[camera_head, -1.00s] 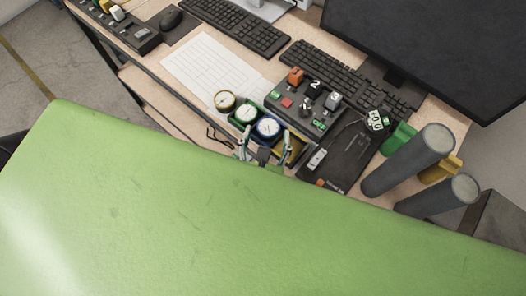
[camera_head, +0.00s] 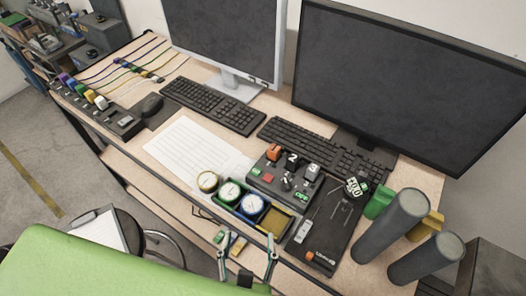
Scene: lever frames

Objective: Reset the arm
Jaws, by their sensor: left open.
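My left gripper (camera_head: 246,262) is at the bottom centre, in front of the desk's front edge. Its two fingers are spread apart, and I see nothing held between them. It is apart from the gauge tray, which is just above it in the picture. The tray holds a white-faced gauge (camera_head: 230,193), a blue-rimmed gauge (camera_head: 252,205) and a yellow compartment (camera_head: 277,221). A dark control box (camera_head: 285,182) with orange, black and grey levers stands behind the tray. My right gripper is not in view.
Two grey cylinders (camera_head: 392,226) (camera_head: 427,259) stand at the right. A black panel (camera_head: 327,228) lies beside them. Keyboards (camera_head: 213,106) and monitors (camera_head: 410,85) are at the back. A lever strip (camera_head: 97,104) is at far left. A chair with papers (camera_head: 100,231) is at lower left.

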